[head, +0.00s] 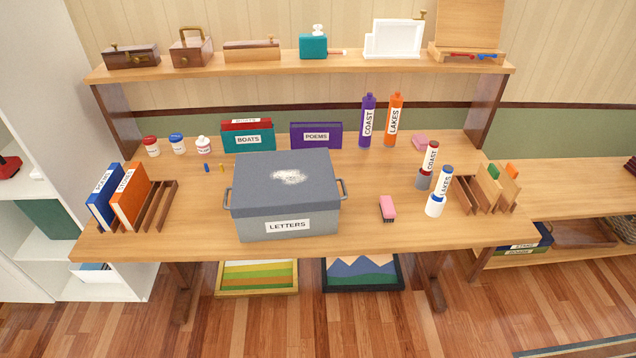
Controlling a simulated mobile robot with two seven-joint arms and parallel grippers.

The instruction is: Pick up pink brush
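The pink brush (388,207) lies on the desk, right of the grey box, near the front. Its top is pink and a dark bristle edge shows at its lower side. Nothing touches it. Neither of my grippers is in the head view.
The grey LETTERS box (270,222) stands left of the brush with a white smudge on its lid. The white LAKES tube (439,192) and grey-based COAST tube (427,165) stand to its right. A pink block (419,141) lies farther back. The desk (375,238) is clear in front.

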